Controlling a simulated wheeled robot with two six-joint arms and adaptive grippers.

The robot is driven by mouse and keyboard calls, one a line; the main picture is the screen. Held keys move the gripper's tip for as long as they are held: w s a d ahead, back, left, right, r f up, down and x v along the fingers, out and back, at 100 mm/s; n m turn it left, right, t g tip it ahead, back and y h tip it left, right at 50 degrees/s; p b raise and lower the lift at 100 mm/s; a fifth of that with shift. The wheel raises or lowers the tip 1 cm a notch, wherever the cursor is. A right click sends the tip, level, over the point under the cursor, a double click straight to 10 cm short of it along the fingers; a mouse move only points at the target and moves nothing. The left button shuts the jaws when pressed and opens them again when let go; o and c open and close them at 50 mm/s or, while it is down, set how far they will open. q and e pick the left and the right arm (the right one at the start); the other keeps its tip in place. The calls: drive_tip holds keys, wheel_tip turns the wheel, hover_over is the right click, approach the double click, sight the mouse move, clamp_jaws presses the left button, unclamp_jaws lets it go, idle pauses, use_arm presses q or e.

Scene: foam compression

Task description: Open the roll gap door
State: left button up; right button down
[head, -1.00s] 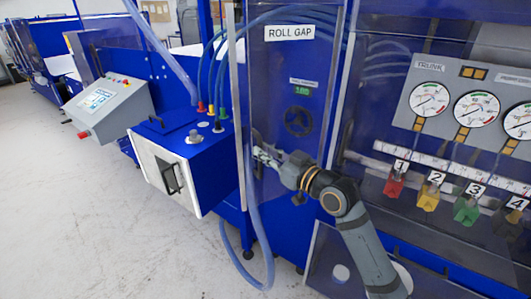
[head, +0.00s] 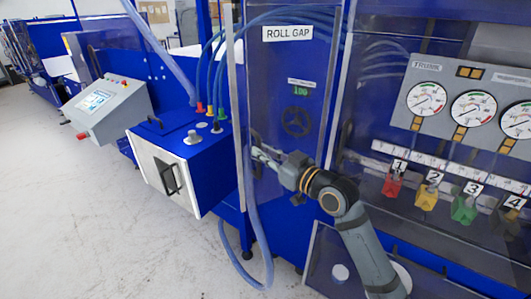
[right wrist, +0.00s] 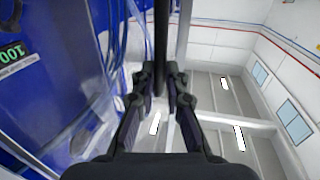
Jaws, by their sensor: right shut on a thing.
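The roll gap door (head: 270,75) is a clear panel in front of a blue cabinet, under the label ROLL GAP (head: 287,33). It looks closed or nearly so; I cannot tell if there is a small gap. My right gripper (head: 259,153) reaches the door's left side at mid-height. In the right wrist view, my right gripper (right wrist: 160,78) is shut on a dark bar, the door handle (right wrist: 161,40). In the head view the handle is mostly hidden by the fingers. My left gripper is not in view.
A dark handwheel (head: 296,121) and a green display (head: 300,92) are behind the door. A blue box (head: 205,165) with hoses stands left of it. A hose (head: 253,215) hangs by the door's left edge. Gauges (head: 427,98) and coloured valves are at right. Floor is open at left.

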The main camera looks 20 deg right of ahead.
sight(263, 118)
drive_tip(key=shift+f, duration=0.35)
drive_tip(key=c, duration=1.7)
unclamp_jaws()
drive_tip(key=o, duration=0.3)
drive_tip(key=shift+w+a+r, duration=0.1)
drive_tip(key=shift+w+a, duration=0.05)
drive_tip(key=shift+a, duration=0.05)
wheel_tip(263, 118, up, 10)
drive_tip(key=shift+r, duration=0.1)
